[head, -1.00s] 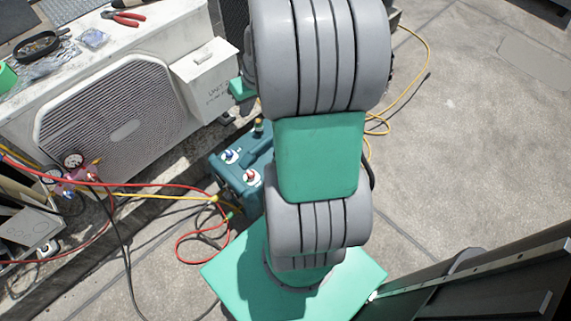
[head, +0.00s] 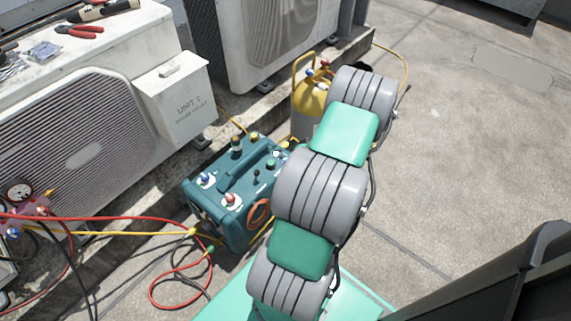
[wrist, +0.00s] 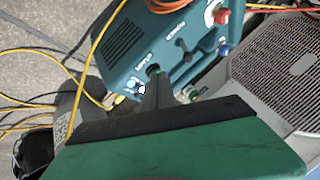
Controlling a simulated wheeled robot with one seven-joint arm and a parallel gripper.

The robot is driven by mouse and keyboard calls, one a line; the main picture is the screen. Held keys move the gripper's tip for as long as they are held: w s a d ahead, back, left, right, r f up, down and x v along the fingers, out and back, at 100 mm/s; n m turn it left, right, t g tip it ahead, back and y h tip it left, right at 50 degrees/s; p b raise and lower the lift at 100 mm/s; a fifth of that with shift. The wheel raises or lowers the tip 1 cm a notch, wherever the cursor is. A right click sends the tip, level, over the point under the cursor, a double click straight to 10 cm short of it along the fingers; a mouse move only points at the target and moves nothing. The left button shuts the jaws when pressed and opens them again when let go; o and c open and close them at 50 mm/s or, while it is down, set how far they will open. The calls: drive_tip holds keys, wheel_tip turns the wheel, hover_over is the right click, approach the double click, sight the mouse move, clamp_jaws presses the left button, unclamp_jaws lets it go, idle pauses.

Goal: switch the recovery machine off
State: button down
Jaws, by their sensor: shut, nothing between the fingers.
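The recovery machine (head: 243,174) is a teal box with a carry handle, on the roof floor left of my arm in the head view. Its top carries a blue knob (head: 204,180), a red knob (head: 230,199) and a small dark toggle (head: 256,175). In the wrist view the machine (wrist: 170,45) fills the upper middle. My gripper (wrist: 157,80) is shut and empty, its dark fingertips over the machine's labelled panel beside a small round black part. I cannot tell whether they touch, or the switch's position. In the head view my arm hides the gripper.
A yellow cylinder (head: 307,106) stands behind the machine, close to my arm. A white condenser unit (head: 90,130) is at left. Red hoses (head: 130,219) and yellow hoses lie in front of the machine. The right-hand roof floor is mostly open.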

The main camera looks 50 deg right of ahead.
sight(256, 177)
drive_tip(key=b+x, duration=0.2)
drive_tip(key=x, duration=0.6)
drive_tip(key=shift+s+f, duration=0.15)
drive_tip(key=a, duration=0.1)
drive_tip(key=w+a+r, duration=0.1)
drive_tip(key=shift+w+a+b, duration=0.25)
drive_tip(key=shift+b, duration=0.15)
drive_tip(key=shift+w+a+r, duration=0.15)
drive_tip(key=shift+w+a, duration=0.1)
drive_tip(key=shift+a, duration=0.1)
drive_tip(key=shift+s+a+r, duration=0.1)
